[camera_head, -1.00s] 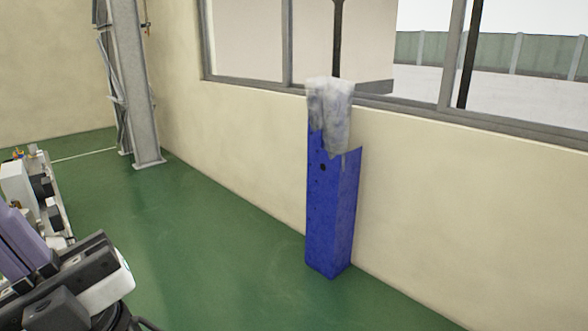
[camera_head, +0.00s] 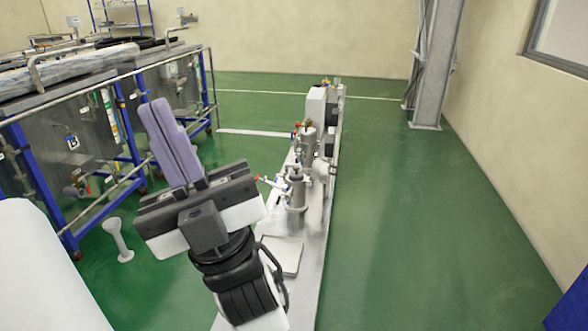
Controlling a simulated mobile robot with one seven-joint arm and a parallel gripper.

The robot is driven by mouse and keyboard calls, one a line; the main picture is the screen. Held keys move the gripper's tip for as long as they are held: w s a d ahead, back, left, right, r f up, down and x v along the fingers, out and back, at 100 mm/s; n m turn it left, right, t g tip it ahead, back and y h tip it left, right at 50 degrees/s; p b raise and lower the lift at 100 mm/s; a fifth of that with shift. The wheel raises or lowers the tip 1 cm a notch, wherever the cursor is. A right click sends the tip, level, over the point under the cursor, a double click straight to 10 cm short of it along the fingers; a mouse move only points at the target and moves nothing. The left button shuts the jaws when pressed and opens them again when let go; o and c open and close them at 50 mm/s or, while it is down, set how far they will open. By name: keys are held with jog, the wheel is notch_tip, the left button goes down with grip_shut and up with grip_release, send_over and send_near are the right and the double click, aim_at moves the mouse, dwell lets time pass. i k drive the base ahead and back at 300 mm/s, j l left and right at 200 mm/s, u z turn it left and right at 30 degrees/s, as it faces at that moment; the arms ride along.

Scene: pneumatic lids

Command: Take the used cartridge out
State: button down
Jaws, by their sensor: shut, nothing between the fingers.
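My gripper (camera_head: 170,140) is at the left of the middle, its purple fingers together and pointing up, with nothing between them. Two grey metal canisters stand on a long narrow bench right of it, the nearer canister (camera_head: 297,195) and the farther canister (camera_head: 308,142). Small red and blue handles show beside them. I cannot make out a used cartridge; whether one is inside a canister is hidden. My gripper is apart from the canisters in the picture.
The narrow bench (camera_head: 305,262) carries a pale flat plate (camera_head: 280,254) and a white box-like unit (camera_head: 316,105). Blue-framed tanks (camera_head: 105,120) stand at left. A white flared post (camera_head: 118,240) is on the floor. Green floor at right is clear up to the wall and steel column (camera_head: 435,70).

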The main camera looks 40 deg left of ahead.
aim_at(296, 175)
jog(key=i+l+u, duration=0.15)
jog(key=l+u, duration=0.6)
jog(key=u, duration=0.15)
jog(key=l+u, duration=0.25)
jog(key=l, duration=0.2)
jog(key=l+u, duration=0.3)
jog(key=l, duration=0.2)
